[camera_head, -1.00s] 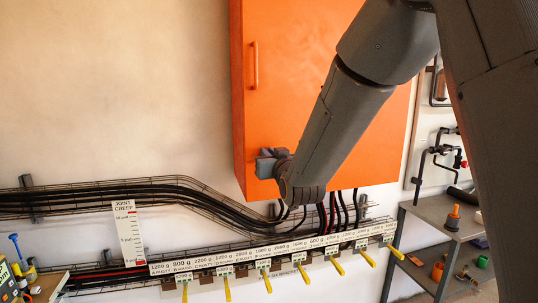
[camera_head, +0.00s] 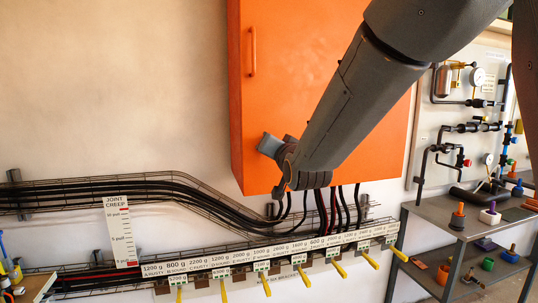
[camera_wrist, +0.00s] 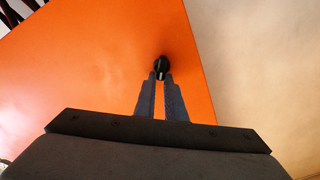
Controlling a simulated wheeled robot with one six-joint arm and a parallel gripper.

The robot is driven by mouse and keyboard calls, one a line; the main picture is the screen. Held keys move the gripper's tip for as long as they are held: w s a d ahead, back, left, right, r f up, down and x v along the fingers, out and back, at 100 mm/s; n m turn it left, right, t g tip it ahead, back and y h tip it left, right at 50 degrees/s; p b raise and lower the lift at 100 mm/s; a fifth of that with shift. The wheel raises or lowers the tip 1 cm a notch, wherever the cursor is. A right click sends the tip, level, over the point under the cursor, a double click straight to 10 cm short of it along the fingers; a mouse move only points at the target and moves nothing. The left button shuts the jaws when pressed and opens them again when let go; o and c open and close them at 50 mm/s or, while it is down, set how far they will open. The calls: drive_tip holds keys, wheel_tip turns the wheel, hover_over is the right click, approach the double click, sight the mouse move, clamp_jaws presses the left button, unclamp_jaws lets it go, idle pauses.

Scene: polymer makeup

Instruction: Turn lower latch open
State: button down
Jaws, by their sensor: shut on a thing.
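An orange cabinet door (camera_head: 310,75) fills the upper middle of the head view, with an orange bar handle (camera_head: 253,52) near its left edge. My gripper (camera_wrist: 161,82) is at the lower left part of the door. In the wrist view its two long fingers are close together on a small black latch knob (camera_wrist: 161,63) that stands out from the orange face (camera_wrist: 90,80).
Black cables in wire trays (camera_head: 120,190) run below the cabinet. A row of weight labels with yellow levers (camera_head: 340,268) hangs under it. A grey shelf (camera_head: 430,222) with small coloured parts stands at the right, below wall piping (camera_head: 450,150).

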drive_tip(key=m+b, duration=0.3)
drive_tip(key=m, duration=0.1)
drive_tip(key=f+m+b, duration=0.1)
drive_tip(key=m+b, duration=0.2)
drive_tip(key=b, duration=0.1)
drive_tip(key=m+b, duration=0.3)
drive_tip(key=m, duration=0.1)
drive_tip(key=shift+w+d+f+m, duration=0.15)
drive_tip(key=shift+d+f+m, duration=0.15)
drive_tip(key=shift+d, duration=0.1)
drive_tip(key=shift+b, duration=0.4)
drive_tip(key=c, duration=1.8)
unclamp_jaws()
drive_tip(key=shift+b+v, duration=0.8)
drive_tip(key=shift+v, duration=3.15)
